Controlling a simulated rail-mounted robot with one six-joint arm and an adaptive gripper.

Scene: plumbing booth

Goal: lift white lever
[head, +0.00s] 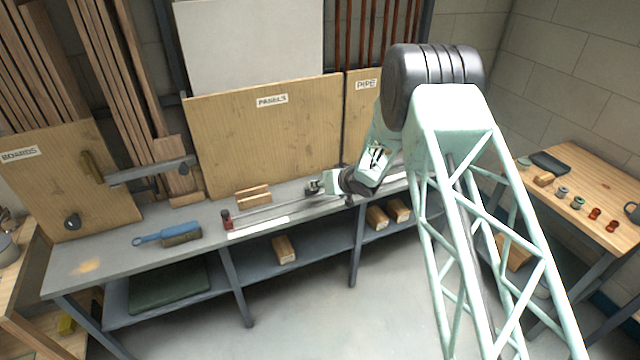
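My gripper (314,187) is small and dark in the head view, at the end of my pale green arm. It is low over the back of the grey workbench (130,252), beside a long metal rail (268,214). Its fingers are too small to tell whether they are open or shut, or whether they touch anything. I cannot make out a white lever; my arm hides part of the bench to the right. A flat white strip (258,226) lies along the front of the rail.
A red and black block (227,219) stands at the rail's left end. Wooden blocks (253,195) lie behind the rail. A blue-handled brush (168,234) lies at left. Panel racks (265,140) rise behind. A wooden table (590,170) with small fittings stands right.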

